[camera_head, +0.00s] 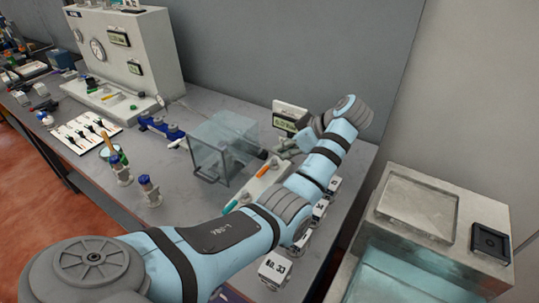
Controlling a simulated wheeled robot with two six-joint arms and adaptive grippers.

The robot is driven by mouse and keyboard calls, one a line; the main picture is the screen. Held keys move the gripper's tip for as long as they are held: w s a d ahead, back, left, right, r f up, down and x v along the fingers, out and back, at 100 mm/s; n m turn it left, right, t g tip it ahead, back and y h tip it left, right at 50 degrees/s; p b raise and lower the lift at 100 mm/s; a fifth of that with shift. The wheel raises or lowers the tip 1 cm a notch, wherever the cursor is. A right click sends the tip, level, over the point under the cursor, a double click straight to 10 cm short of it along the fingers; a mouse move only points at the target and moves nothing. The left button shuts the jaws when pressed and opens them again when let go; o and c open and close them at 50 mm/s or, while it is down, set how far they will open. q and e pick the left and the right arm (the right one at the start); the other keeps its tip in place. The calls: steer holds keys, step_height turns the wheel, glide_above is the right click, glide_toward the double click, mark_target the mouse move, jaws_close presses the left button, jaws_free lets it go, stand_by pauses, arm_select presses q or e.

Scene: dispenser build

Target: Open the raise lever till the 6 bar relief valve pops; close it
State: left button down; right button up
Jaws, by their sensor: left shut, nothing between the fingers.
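A pale block (250,190) on the bench carries an orange lever (268,167) and a teal lever (231,207); I cannot read which is the raise lever. A white unit with a green digital display (286,124) stands just behind; its digits are too small to read. My left arm crosses over the front of the bench and covers part of the block. My left gripper (291,146) is shut and empty, beside the display and beyond the orange lever. Whether it touches anything is unclear. I cannot make out the relief valve. My right gripper is out of view.
A clear box (222,147) stands left of the block. A large grey gauge panel (125,50) with dials stands at the back left. A white tool tray (87,133) and small blue-topped fittings (148,187) lie left. A water tank (430,210) is at the right. Numbered blocks (275,268) sit along the front edge.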

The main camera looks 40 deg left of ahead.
mark_target(267, 168)
arm_select(q)
steer(key=s+a+f, duration=0.1)
steer(key=a+f, duration=0.1)
steer(key=s+a+f, duration=0.1)
steer(key=a+f, duration=0.1)
steer(key=s+a+f, duration=0.1)
steer(key=a, duration=0.1)
steer(key=shift+a+f, duration=0.3)
steer(key=shift+f, duration=0.1)
steer(key=shift+s+a+f, duration=0.1)
steer(key=shift+a+f, duration=0.05)
steer(key=shift+s+a+f, duration=0.1)
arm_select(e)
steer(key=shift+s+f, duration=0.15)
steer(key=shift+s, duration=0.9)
arm_select(q)
steer(key=shift+w, duration=0.2)
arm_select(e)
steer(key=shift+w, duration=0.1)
arm_select(q)
steer(key=shift+s, duration=0.1)
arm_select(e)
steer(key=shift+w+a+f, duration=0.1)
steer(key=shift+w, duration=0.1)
